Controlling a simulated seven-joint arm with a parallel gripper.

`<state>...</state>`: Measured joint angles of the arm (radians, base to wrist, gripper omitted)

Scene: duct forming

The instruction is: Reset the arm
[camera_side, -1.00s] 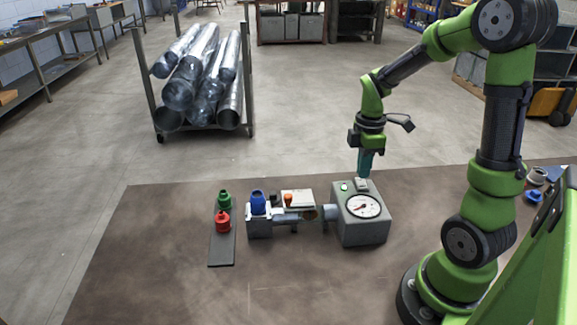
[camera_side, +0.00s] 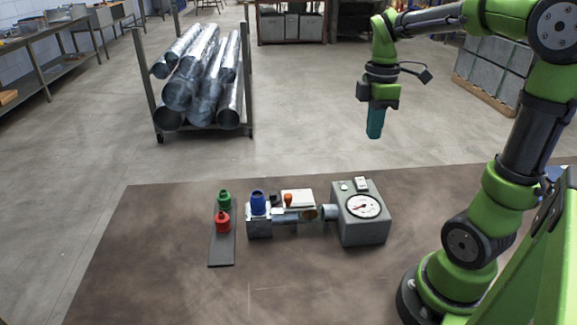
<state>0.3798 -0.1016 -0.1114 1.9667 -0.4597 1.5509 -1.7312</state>
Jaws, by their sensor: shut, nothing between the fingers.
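My gripper (camera_side: 375,134) hangs from my green arm with its teal fingers pointing down. It is shut and empty, well above the table and apart from everything on it. Below it stands the grey gauge box (camera_side: 362,226) with a round white dial (camera_side: 363,206) and small buttons on top. A short pipe joins the box on its left to a fixture holding a blue part (camera_side: 258,201). An orange knob (camera_side: 288,200) sits by a white block (camera_side: 299,198) on the fixture.
A dark strip (camera_side: 222,250) on the left carries a green part (camera_side: 224,200) and a red part (camera_side: 223,222). The brown table (camera_side: 150,270) is clear at front and left. A rack (camera_side: 250,100) of metal ducts stands on the floor behind.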

